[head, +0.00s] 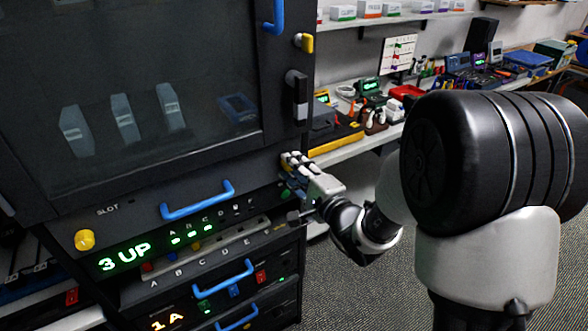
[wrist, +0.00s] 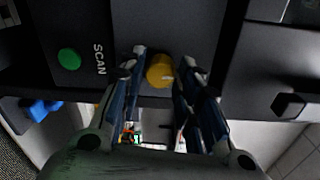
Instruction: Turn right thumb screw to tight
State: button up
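The right thumb screw, a yellow knob (wrist: 160,70), shows in the wrist view on the dark panel between my fingers. My gripper (wrist: 164,60) is open, with one finger on each side of the knob and a small gap visible on each side. In the head view my gripper (head: 292,168) is at the right end of the drawer front and mostly hides the screw there. Another yellow thumb screw (head: 84,239) sits at the left end of the same front. The screw's tightness cannot be told.
A blue handle (head: 198,201) lies between the two screws. A green display reading 3 UP (head: 124,257) is below it. A green button (wrist: 69,59) marked SCAN shows in the wrist view. A shelf with tools (head: 345,150) stands to the right, with open carpet (head: 340,285) below.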

jog(key=shift+o, duration=1.2)
jog(key=v, duration=0.7)
jog(key=shift+s, duration=0.2)
jog(key=shift+d, duration=0.1)
